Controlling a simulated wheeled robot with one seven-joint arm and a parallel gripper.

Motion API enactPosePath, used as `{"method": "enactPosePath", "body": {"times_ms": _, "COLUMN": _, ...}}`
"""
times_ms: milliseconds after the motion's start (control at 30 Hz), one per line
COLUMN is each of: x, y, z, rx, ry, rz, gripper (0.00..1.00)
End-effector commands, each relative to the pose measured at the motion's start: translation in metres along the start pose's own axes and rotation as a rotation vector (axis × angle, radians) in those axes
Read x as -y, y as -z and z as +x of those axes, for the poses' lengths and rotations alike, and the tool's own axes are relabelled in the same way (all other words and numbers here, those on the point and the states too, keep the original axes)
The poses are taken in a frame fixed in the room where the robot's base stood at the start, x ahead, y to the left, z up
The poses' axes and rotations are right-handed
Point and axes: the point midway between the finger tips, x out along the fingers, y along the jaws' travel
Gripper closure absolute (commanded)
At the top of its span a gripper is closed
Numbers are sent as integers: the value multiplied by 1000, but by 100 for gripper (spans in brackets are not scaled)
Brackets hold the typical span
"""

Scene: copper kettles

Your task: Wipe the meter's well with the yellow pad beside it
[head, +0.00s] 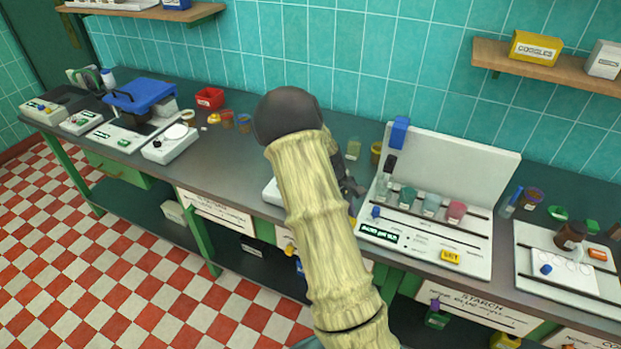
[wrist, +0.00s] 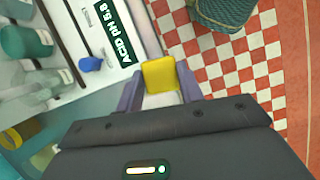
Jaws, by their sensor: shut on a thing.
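The yellow pad (wrist: 160,74) sits between the two fingers of my gripper (wrist: 160,90) in the wrist view, and the gripper is shut on it. In the wrist view the pad is over the bench's front edge, with floor behind it. In the head view my arm hides the pad and most of the gripper. A white unit (head: 271,192) on the bench is mostly behind my arm. I cannot tell whether it is the meter, and no well shows on it. A white panel with a display (head: 380,235) stands to the right of my arm.
The panel carries several coloured cups (head: 431,205) and a blue knob (wrist: 90,64). A white tray (head: 565,270) with a brown jar is farther right. A blue-lidded device (head: 140,96) and a red bin (head: 209,98) stand left.

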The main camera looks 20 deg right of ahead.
Motion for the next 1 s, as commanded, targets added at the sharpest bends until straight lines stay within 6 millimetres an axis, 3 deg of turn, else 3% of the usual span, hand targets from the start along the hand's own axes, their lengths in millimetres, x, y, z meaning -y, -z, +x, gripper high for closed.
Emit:
{"method": "enactPosePath", "body": {"times_ms": 367, "x": 36, "y": 68, "z": 8, "rx": -11, "ry": 59, "rz": 152, "gripper": 81}}
{"method": "enactPosePath", "body": {"times_ms": 700, "x": 116, "y": 164, "z": 15, "rx": 11, "ry": 185, "rz": 422, "gripper": 81}}
{"method": "enactPosePath", "body": {"times_ms": 833, "x": 134, "y": 179, "z": 15, "rx": 22, "ry": 212, "rz": 485, "gripper": 81}}
{"method": "enactPosePath", "body": {"times_ms": 1000, "x": 138, "y": 182, "z": 15, "rx": 27, "ry": 219, "rz": 502, "gripper": 81}}
